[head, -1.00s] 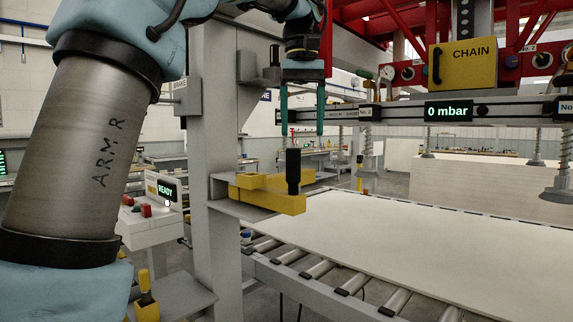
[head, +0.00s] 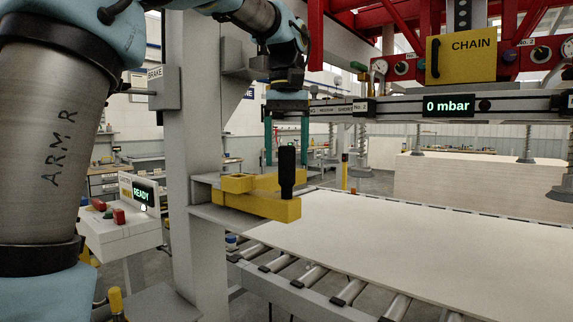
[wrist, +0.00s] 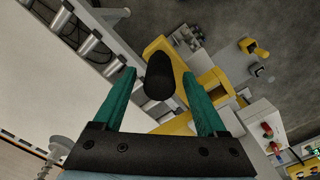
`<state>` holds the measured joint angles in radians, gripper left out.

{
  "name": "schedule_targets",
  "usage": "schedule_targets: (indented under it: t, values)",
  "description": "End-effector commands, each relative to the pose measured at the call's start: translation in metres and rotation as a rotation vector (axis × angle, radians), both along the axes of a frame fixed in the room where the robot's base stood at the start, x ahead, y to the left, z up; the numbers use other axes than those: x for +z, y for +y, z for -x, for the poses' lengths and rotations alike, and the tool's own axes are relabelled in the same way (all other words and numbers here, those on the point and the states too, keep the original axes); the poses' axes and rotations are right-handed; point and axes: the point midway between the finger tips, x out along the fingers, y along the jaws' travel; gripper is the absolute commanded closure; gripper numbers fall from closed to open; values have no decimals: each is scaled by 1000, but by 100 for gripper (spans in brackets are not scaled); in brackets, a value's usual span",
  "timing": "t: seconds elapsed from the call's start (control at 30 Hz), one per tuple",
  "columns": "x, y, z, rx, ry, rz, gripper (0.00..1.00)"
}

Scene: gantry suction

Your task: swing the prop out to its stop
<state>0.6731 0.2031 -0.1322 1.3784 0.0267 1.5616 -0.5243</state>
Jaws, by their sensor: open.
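The prop is a yellow arm (head: 258,203) on a grey bracket fixed to the upright post. A black upright handle (head: 287,172) stands at its free end. In the wrist view the handle (wrist: 160,76) shows end-on between my fingertips, with the yellow arm (wrist: 157,48) beyond it. My gripper (head: 286,160) has green fingers pointing down, spread apart, one to each side of the handle's top. It also shows in the wrist view (wrist: 158,75), with gaps between the handle and both fingers. The prop's stop cannot be made out.
A roller conveyor (head: 310,277) carries a large pale board (head: 400,240) to the right of the prop. The grey post (head: 195,130) stands left of my gripper. A gantry beam with a "0 mbar" display (head: 447,106) and suction cups hangs behind. A control box reading READY (head: 143,193) is at left.

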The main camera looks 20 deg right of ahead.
Motion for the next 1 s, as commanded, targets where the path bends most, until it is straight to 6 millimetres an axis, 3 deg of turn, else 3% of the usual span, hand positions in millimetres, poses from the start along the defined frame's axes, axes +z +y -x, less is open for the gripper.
schedule_targets:
  t: [0.2,0.53,1.0]
  values:
    - [-21,0,0,0,1,0,26]
    - [-24,0,0,0,0,0,26]
    - [-24,0,0,0,0,0,78]
